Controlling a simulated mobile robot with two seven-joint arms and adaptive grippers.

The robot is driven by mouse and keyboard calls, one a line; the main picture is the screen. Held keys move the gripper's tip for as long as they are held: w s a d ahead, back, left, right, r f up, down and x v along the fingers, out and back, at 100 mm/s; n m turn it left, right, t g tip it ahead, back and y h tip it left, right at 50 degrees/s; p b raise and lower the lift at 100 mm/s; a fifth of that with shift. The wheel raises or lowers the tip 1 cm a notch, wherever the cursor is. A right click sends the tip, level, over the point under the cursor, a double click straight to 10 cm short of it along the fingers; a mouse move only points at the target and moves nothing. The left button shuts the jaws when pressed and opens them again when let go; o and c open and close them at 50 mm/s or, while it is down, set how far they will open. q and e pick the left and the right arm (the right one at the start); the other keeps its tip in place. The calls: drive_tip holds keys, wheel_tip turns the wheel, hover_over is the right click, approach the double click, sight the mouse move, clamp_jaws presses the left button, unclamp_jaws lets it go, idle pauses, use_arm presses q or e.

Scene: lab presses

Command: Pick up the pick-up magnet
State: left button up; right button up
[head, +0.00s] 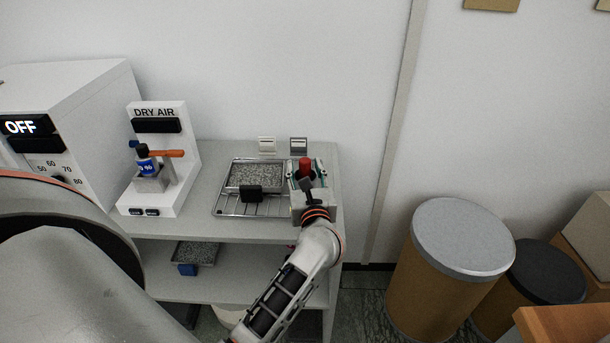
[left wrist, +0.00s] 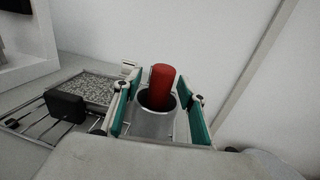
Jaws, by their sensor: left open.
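The pick-up magnet, with a red cylindrical grip (head: 305,166), stands upright at the right end of the shelf top. In the left wrist view its red grip (left wrist: 161,86) rises out of a grey metal cup (left wrist: 153,122). My left gripper (head: 306,180) is open, with its teal-padded fingers on either side of the magnet and cup. In the left wrist view a gap shows between the red grip and each finger of the left gripper (left wrist: 160,108). The lower part of the magnet is hidden in the cup. My right gripper is not in view.
Left of the gripper, a tray of grey granules (head: 256,177) with a black handle sits on a wire rack (head: 225,206). A dry air station (head: 188,150) stands farther left. Two small cards (head: 267,146) stand behind. The wall is close behind; drums (head: 440,280) stand right.

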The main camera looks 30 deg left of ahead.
use_arm(q)
drive_tip(key=c, duration=1.1)
drive_tip(key=shift+r, duration=0.1)
